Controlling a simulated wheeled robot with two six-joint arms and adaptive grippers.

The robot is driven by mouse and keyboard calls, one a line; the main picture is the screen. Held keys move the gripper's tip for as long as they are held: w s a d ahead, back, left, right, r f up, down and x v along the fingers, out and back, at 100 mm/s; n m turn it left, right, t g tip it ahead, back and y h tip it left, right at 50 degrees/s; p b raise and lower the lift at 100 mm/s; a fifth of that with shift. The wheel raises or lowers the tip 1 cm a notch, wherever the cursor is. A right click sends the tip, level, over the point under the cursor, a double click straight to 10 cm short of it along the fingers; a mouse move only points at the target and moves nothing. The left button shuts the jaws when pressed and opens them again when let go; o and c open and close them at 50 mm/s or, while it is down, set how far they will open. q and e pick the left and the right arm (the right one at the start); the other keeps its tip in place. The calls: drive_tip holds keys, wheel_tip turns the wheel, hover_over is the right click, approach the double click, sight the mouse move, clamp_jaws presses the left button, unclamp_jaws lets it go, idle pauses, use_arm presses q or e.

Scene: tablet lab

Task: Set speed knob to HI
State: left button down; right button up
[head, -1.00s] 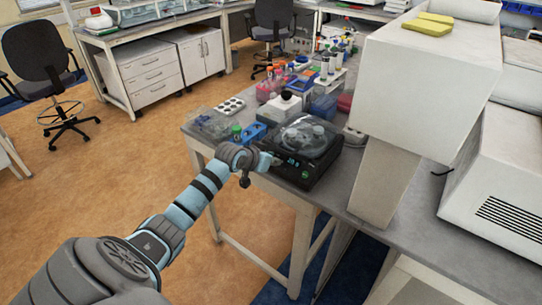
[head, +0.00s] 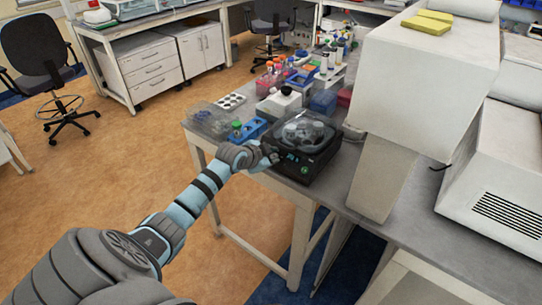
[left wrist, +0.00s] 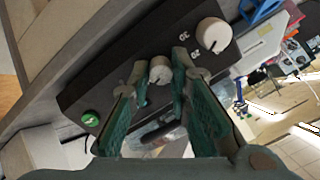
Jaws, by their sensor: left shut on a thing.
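A black bench device (head: 318,166) with a clear round lid stands near the table's front edge in the head view. In the left wrist view its dark front panel (left wrist: 108,80) carries a small pale knob (left wrist: 160,72), a larger white knob (left wrist: 213,35) with a dark mark and white lettering beside it, and a green button (left wrist: 90,117). My left gripper (left wrist: 160,66) is shut on the small knob, one finger on each side. In the head view my left gripper (head: 270,154) is at the device's front left. My right gripper is not in view.
A blue rack (head: 249,130) and a clear box (head: 208,119) stand left of the device. A large white instrument (head: 420,90) stands to its right. Bottles and racks crowd the table behind.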

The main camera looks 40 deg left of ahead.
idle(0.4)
use_arm(q)
drive_tip(key=c, duration=1.5)
unclamp_jaws()
drive_tip(key=v, duration=1.2)
drive_tip(key=shift+w, duration=0.1)
